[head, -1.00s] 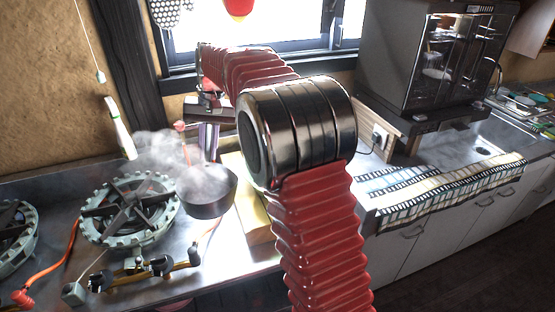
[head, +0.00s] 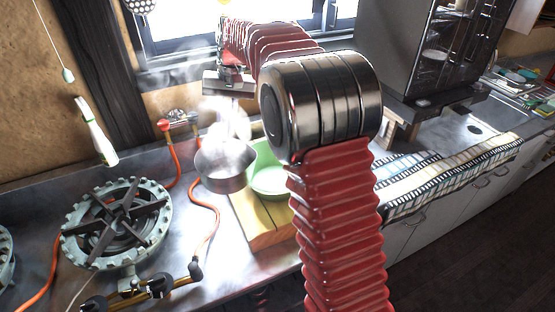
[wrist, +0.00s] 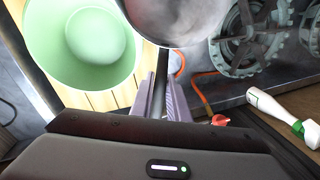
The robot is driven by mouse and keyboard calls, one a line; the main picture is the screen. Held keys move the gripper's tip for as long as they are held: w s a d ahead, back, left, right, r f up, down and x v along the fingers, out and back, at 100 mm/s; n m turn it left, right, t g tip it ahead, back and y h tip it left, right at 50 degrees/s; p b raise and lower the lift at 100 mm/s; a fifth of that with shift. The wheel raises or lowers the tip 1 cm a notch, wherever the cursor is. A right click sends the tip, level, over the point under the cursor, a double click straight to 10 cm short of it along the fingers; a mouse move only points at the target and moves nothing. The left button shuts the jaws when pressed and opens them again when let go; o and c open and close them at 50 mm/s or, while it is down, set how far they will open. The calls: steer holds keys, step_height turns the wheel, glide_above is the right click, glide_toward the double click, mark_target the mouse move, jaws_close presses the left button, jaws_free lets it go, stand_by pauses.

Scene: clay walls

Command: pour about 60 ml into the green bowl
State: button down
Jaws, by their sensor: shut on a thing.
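A steaming grey pot (head: 226,172) hangs at the left edge of the green bowl in the head view; its rim shows at the top of the wrist view (wrist: 182,38). My gripper (wrist: 166,100) is shut on the pot's handle with its purple fingers. In the head view steam partly hides the fingers. The light green bowl (head: 270,182) stands on a yellow wooden board (head: 262,226), just right of the pot, partly behind my arm. In the wrist view the bowl (wrist: 70,70) is left of the pot. The pot looks about level; its contents are hidden by steam.
A gas burner (head: 118,222) stands left of the board, with an orange hose (head: 207,232) between them. A white bottle (head: 96,132) is at the wall. A dark cabinet (head: 415,55) and a striped cloth (head: 445,175) are to the right.

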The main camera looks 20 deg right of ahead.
steer(key=shift+d, duration=0.3)
